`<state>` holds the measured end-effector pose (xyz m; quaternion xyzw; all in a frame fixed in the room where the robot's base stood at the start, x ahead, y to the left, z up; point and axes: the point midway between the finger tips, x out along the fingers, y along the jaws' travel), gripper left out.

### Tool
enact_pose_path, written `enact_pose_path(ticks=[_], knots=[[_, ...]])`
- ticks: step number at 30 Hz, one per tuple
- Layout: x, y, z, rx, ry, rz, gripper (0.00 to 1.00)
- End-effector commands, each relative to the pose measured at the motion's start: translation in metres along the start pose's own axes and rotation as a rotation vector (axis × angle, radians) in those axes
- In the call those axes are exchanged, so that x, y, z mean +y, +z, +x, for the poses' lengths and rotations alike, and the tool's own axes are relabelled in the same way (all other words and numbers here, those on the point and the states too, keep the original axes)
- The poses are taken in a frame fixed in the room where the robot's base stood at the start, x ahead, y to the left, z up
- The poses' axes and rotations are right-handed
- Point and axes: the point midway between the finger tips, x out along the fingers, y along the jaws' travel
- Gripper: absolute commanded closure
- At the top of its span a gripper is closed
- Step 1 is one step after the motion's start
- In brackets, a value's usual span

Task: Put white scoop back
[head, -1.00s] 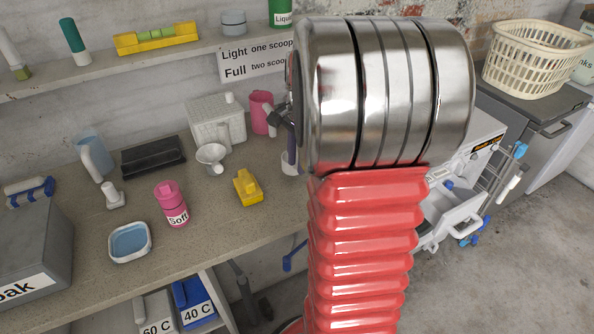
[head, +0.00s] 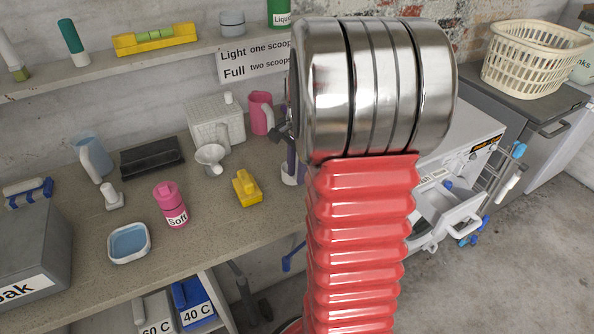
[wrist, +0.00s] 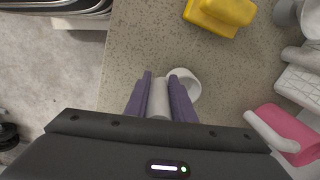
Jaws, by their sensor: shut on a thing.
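The white scoop (wrist: 187,80) is in my gripper (wrist: 160,82), whose purple fingers are shut on its pale handle. In the wrist view its round bowl shows just beyond and right of the fingertips, over the speckled counter (wrist: 135,45). In the head view the scoop (head: 292,179) shows low at the counter's right part, beside my gripper (head: 290,160), which is largely hidden by my arm. I cannot tell whether the scoop touches the counter.
A yellow object (head: 247,188), a funnel (head: 211,158), a white woven box (head: 216,120) and a pink jug (head: 261,112) stand left of the scoop. A pink Soft bottle (head: 170,205) is farther left. A white machine (head: 450,205) with an open drawer stands right.

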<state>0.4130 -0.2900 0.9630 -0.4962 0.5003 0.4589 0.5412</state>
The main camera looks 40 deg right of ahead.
Motion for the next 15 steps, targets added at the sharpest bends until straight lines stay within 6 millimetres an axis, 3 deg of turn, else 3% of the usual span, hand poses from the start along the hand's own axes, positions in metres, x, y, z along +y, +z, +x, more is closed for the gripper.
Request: enact_pose_path(ticks=[2, 3, 10, 15], knots=[[0.0001, 0.0000, 0.0015, 0.000, 0.000, 0.000, 1.00], [0.0002, 0.0000, 0.0018, 0.000, 0.000, 0.000, 0.76], [0.0001, -0.0001, 0.0015, 0.000, 0.000, 0.000, 0.60], [-0.0002, 0.0010, 0.0015, 0.000, 0.000, -0.001, 0.59]])
